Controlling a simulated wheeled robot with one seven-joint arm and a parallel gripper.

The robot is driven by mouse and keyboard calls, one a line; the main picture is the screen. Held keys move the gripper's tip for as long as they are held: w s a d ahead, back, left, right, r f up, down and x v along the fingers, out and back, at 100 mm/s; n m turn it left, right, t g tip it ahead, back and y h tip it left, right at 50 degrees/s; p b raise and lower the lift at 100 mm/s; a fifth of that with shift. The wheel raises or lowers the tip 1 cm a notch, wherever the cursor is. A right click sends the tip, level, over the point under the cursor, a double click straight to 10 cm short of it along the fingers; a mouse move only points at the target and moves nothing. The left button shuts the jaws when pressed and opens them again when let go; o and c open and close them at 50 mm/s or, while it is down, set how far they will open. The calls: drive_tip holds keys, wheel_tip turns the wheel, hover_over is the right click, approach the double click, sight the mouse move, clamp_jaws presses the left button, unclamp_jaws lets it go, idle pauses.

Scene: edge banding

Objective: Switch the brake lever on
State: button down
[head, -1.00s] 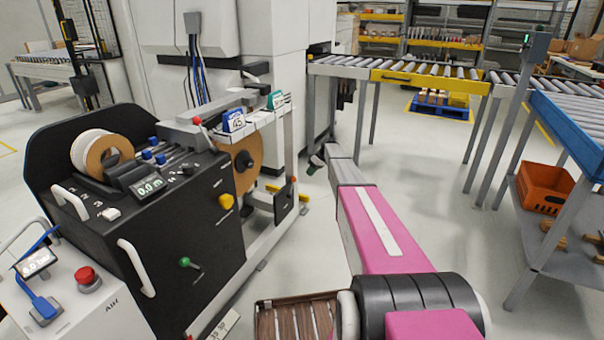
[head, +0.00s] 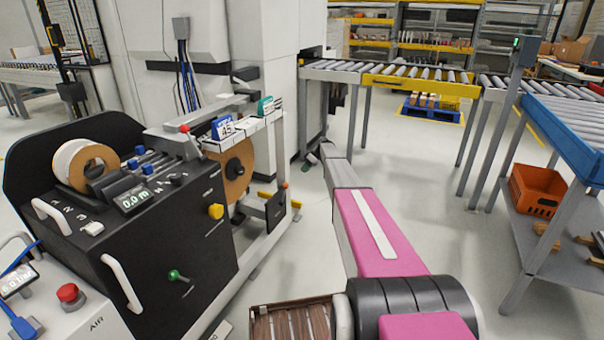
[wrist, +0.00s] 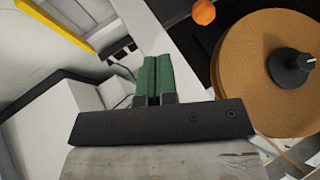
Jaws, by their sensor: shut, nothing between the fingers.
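Several levers show on the black edge-banding unit (head: 190,240), and I cannot read which is marked as the brake. A lever with an orange knob (head: 284,186) stands beside the brown reel (head: 237,172). A red-tipped lever (head: 184,129) is on top, and a green-knobbed lever (head: 173,275) is on the front. My gripper (head: 312,159) is beyond and right of the orange knob, apart from the unit. In the wrist view, its green fingers (wrist: 153,75) are together and empty. An orange knob (wrist: 204,12) and the brown reel (wrist: 265,70) are to their right.
A roller conveyor (head: 390,75) runs behind my arm. A wooden slatted tray (head: 290,322) is below my arm. An orange crate (head: 537,190) sits on a shelf at right. The floor between the unit and the right-hand table is mostly clear.

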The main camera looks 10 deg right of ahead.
sight(284, 194)
drive_tip(key=s+a+f, duration=0.3)
drive_tip(key=a+f, duration=0.3)
drive_tip(key=a, duration=0.2)
drive_tip(key=shift+a, duration=0.2)
drive_tip(key=shift+s, duration=0.1)
